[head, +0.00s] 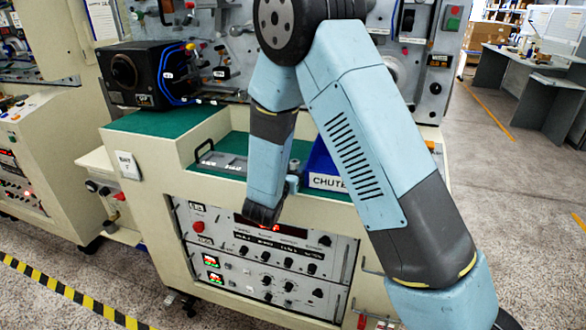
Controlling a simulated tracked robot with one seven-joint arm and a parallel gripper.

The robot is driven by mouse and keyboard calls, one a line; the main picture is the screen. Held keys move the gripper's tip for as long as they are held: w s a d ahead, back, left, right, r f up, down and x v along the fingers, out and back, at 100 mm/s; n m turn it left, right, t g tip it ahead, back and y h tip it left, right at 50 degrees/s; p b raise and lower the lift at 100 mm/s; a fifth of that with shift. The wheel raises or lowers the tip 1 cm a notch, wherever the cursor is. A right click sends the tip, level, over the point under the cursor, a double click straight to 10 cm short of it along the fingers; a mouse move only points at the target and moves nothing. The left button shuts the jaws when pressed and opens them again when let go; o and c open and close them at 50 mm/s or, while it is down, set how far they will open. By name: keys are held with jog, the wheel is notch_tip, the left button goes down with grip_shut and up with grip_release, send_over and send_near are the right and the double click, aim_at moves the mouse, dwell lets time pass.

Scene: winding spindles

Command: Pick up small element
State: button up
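My arm reaches up from the lower right, bends at the top and comes down in front of the cream machine. A grey metal tray (224,162) with a black handle lies on the green worktop, left of my forearm. I cannot pick out a small element for certain; my forearm hides part of the worktop right of the tray.
A blue bin labelled CHUTE (326,181) stands right of my forearm, partly behind my arm. The control panel (262,258) with knobs is below. A black box (140,75) stands at the worktop's back left. The green worktop (165,122) is clear in front of it.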

grip_shut()
dwell(0.4)
jog(key=shift+r, duration=0.1)
